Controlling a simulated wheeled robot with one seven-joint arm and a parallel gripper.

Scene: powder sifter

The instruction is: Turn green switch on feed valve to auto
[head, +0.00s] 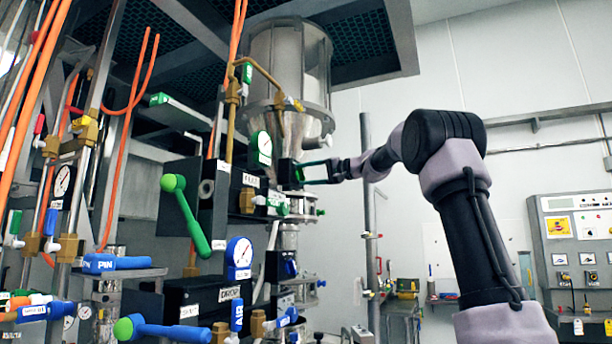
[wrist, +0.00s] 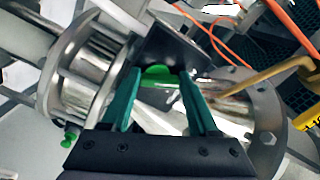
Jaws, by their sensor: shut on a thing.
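The green switch (wrist: 158,77) shows in the wrist view between the tips of my teal fingers, in front of a dark plate (wrist: 182,48). My gripper (wrist: 160,88) is shut on it; the fingers hide part of the switch. In the head view my gripper (head: 303,172) reaches in from the right to a small black box (head: 287,171) below the clear hopper. The switch is too small there to read its setting, and no auto mark can be read in either view.
A clear hopper (head: 288,60) stands above, with metal pipework beneath it. Gauges, green and blue handles (head: 186,212) and orange hoses crowd the left. A control panel (head: 577,250) stands at the far right. The space right of the pipework looks open.

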